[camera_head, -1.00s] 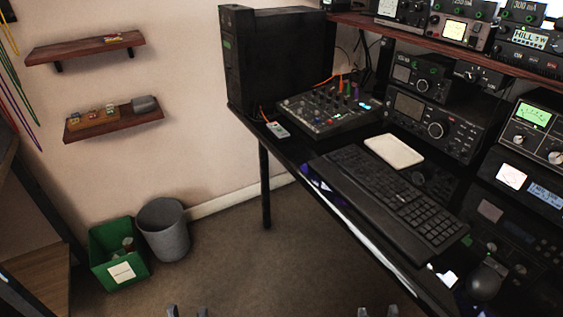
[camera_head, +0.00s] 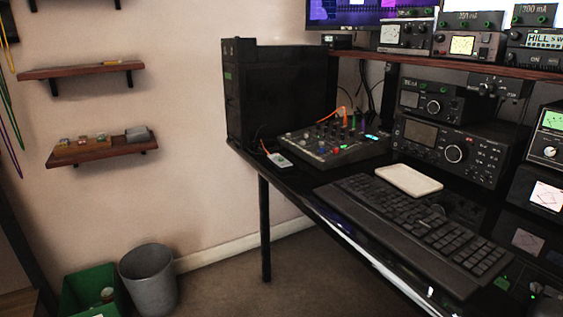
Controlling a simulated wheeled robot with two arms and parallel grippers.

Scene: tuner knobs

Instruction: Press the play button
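I cannot make out a button marked play at this size. A small pale handheld device (camera_head: 279,159) lies at the desk's left edge. Next to it is a black mixer (camera_head: 322,148) with colored knobs and lit buttons. Black radio units (camera_head: 452,150) with knobs and displays stand at the back of the desk. Neither of my grippers is in view.
A black desk (camera_head: 300,190) holds a keyboard (camera_head: 415,228), a white pad (camera_head: 408,180) and a black computer tower (camera_head: 275,95). A shelf (camera_head: 455,66) above carries more equipment. A grey bin (camera_head: 148,280) and green box (camera_head: 90,292) stand on the floor left of the desk.

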